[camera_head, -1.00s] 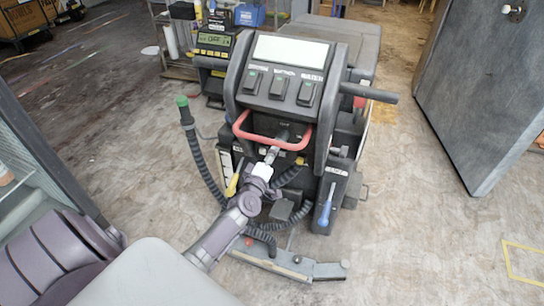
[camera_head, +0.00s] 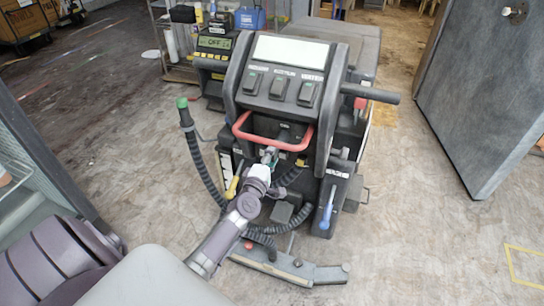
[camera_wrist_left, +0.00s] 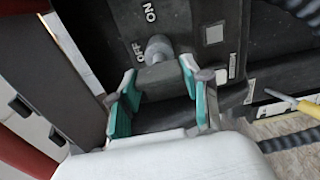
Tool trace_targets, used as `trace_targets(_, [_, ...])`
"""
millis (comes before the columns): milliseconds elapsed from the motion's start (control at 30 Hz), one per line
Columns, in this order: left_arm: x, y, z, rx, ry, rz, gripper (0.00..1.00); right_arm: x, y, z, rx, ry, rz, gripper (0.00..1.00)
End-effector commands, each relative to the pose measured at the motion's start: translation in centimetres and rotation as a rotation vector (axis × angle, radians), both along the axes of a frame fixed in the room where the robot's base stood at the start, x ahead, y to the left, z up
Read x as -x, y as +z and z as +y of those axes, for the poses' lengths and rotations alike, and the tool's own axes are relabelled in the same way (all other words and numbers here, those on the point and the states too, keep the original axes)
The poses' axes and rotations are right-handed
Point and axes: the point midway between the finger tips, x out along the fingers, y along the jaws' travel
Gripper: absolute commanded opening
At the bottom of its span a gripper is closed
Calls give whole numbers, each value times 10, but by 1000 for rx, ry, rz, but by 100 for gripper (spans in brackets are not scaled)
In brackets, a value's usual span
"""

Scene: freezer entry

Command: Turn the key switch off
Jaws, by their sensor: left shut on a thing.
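The key switch (camera_wrist_left: 157,47) shows in the left wrist view as a grey metal barrel on a dark panel. A white OFF label stands beside it and an ON label further up. A dark key handle (camera_wrist_left: 165,80) sits in front of the barrel. My left gripper (camera_wrist_left: 160,92) is shut on this handle, with a teal-padded finger on each side. In the head view, my left gripper (camera_head: 267,160) is at the machine's front, under the red bar. The switch is too small and covered to make out there. My right gripper is not in view.
The black machine (camera_head: 345,135) has a red bar handle (camera_head: 272,143) just above my gripper. Black coiled hoses (camera_head: 207,175) hang around my arm. A blue-handled lever (camera_head: 326,215) is at lower right. A yellow-tipped lever (camera_wrist_left: 308,106) shows in the wrist view. Bare floor lies to the right.

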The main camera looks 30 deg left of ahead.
Motion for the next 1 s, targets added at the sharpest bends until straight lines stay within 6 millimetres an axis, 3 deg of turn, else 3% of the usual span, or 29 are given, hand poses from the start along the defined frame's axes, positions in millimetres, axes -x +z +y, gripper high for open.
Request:
trace_targets(133, [1, -2, 0, 5, 0, 2, 13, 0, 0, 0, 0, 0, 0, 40])
trace_targets(167, [1, -2, 0, 5, 0, 2, 49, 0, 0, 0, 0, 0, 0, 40])
trace_targets(300, [0, -1, 0, 4, 0, 2, 73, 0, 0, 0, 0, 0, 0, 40])
trace_targets(667, [3, -1, -1, 1, 0, 2, 73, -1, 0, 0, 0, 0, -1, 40])
trace_targets(767, [13, -2, -4, 2, 0, 1, 73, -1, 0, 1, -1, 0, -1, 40])
trace_targets(1000, [62, -2, -15, 2, -1, 5, 73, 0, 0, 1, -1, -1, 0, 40])
